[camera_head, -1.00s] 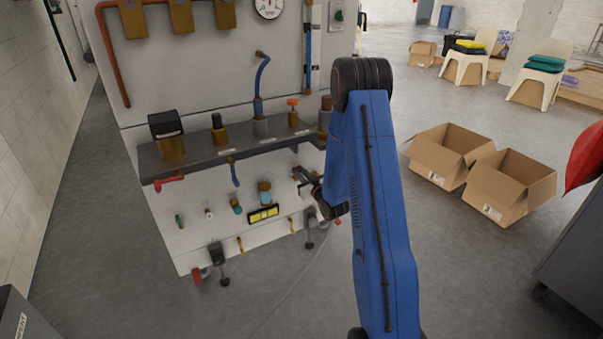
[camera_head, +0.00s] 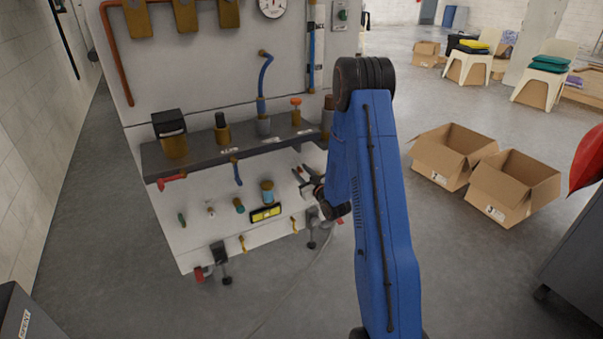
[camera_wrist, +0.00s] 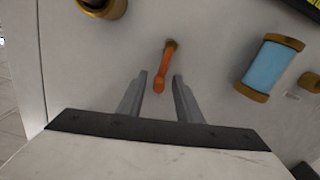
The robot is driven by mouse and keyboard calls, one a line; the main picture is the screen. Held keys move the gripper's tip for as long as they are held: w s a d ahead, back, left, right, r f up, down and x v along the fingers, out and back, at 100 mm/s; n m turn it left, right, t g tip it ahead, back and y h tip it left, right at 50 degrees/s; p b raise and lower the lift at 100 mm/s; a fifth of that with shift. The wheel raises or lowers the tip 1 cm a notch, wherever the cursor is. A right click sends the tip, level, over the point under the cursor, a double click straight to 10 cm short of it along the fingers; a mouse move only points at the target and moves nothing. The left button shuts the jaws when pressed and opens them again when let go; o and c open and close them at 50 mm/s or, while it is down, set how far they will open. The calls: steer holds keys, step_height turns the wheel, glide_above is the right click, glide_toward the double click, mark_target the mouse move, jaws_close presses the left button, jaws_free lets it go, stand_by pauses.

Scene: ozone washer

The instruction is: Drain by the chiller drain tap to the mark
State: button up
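In the wrist view an orange lever tap (camera_wrist: 166,65) with a brass base stands on the pale panel (camera_wrist: 100,60). Its handle points toward my gripper (camera_wrist: 160,88), between the two spread fingers, with a gap on each side. I cannot read a label showing whether it is the chiller drain tap. A light-blue cylinder with brass ends (camera_wrist: 270,68) is to its right; it also shows in the head view (camera_head: 267,192). In the head view my gripper (camera_head: 303,173) is open near the panel's right side, below the shelf. No level mark can be made out.
A dark shelf (camera_head: 205,152) with several fittings juts out above my gripper. A yellow level (camera_head: 265,213) and a red-handled tap (camera_head: 170,180) are on the panel. Two open cardboard boxes (camera_head: 449,160) (camera_head: 512,190) stand on the floor at right.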

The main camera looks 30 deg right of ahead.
steer(key=s, duration=1.2)
steer(key=shift+d, duration=0.2)
steer(key=s+a+r+g+h, duration=0.1)
steer(key=s+a+r+g, duration=0.25)
steer(key=r, duration=0.35)
steer(key=s+a+r+g+h, duration=0.1)
steer(key=s+a+r+g, duration=0.25)
steer(key=r, duration=0.35)
steer(key=s+a+r+g, duration=0.2)
steer(key=s+a, duration=0.1)
steer(key=s, duration=0.8)
steer(key=s+a+r+m+g+y, duration=0.1)
steer(key=s+a+r+g, duration=0.1)
steer(key=s, duration=0.9)
steer(key=s+a+r+m+g, duration=0.1)
steer(key=s+a+r+g, duration=0.1)
steer(key=s+a, duration=0.4)
steer(key=s+r, duration=0.1)
steer(key=s, duration=0.4)
steer(key=shift+r, duration=0.4)
